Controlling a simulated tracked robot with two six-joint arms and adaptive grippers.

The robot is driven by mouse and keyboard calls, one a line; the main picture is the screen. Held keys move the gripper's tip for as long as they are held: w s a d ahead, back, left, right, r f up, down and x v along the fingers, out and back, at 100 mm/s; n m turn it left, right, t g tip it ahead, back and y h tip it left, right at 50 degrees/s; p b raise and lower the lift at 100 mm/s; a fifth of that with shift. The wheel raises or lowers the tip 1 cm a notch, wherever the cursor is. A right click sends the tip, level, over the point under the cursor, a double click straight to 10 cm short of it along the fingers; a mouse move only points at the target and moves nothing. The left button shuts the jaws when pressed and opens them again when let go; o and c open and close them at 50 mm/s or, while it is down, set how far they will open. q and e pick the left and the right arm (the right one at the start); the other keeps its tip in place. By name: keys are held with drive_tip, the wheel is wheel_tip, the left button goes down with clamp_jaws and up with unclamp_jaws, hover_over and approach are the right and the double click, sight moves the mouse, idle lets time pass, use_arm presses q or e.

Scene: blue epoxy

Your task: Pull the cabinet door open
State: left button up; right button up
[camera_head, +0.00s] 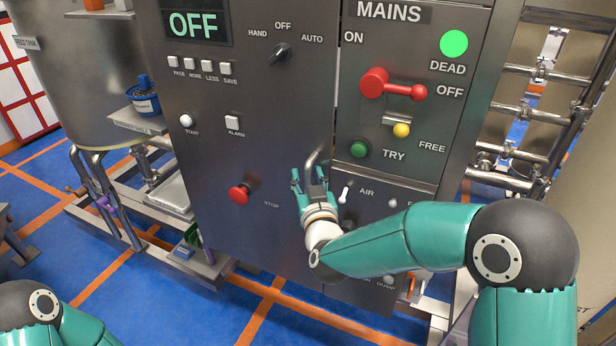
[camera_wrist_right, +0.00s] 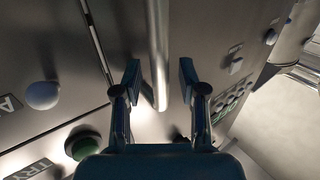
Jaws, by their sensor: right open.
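The cabinet door (camera_head: 255,125) is a tall grey metal panel, closed flush against the mains panel beside it. Its metal bar handle (camera_head: 313,160) stands near the door's right edge and is partly hidden by my right gripper (camera_head: 309,177). In the right wrist view the handle (camera_wrist_right: 158,50) runs down between the two spread fingers of the right gripper (camera_wrist_right: 160,82). The fingers are open, with a visible gap on each side of the bar. My left gripper is outside the view; only part of its arm shows at lower left.
The mains panel (camera_head: 430,165) carries a red lever (camera_head: 390,84) and a green button (camera_head: 359,149). A red stop knob (camera_head: 239,194) sticks out of the door. A steel tank (camera_head: 85,75) stands at left. Blue floor (camera_head: 235,315) is clear in front.

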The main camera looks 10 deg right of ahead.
clamp_jaws()
drive_tip(key=shift+a, duration=0.1)
